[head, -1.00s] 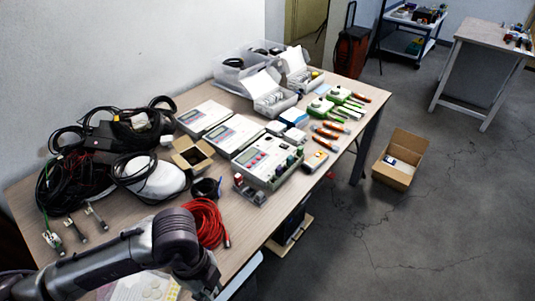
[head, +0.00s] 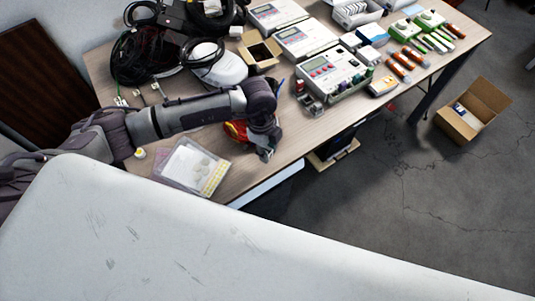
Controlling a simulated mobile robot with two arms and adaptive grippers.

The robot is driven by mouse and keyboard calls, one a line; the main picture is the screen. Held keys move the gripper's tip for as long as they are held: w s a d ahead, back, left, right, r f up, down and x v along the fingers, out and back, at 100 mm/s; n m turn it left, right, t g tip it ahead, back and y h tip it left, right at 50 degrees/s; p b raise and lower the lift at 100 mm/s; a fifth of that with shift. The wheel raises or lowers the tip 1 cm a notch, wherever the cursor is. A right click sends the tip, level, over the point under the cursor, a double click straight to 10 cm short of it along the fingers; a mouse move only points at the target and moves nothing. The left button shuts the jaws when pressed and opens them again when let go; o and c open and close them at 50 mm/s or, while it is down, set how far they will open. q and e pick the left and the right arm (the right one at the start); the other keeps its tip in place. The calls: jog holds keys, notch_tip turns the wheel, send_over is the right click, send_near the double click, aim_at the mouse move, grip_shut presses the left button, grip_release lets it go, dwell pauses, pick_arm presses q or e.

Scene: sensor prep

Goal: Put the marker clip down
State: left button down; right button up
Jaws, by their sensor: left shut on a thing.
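My left gripper (head: 265,154) points down at the front edge of the wooden table, just right of the red cable coil. Its fingers are small and dark here, and I cannot make out the marker clip between them. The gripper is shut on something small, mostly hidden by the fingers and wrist. The wooden table (head: 310,130) has bare top to the right of the gripper. I cannot tell whether the held thing touches the table. My right gripper is not in view.
The red coil (head: 236,131) lies partly behind my left arm. Black cables (head: 150,55) crowd the back left. An open cardboard box (head: 472,108) is on the floor.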

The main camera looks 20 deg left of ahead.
pick_arm(q)
notch_tip(320, 180, down, 3)
jog(key=shift+f+p, duration=0.1)
jog(key=shift+p, duration=0.25)
jog(key=shift+f, duration=0.45)
jog(key=c, duration=0.9)
grip_release()
jog(key=shift+f, duration=0.1)
jog(key=shift+r, duration=0.3)
jog(key=r, duration=0.4)
jog(key=a+r+b, duration=0.1)
jog(key=r, duration=0.6)
jog(key=shift+w+a+r+b, duration=0.2)
jog(key=shift+r+b, duration=0.15)
jog(key=shift+b, duration=0.05)
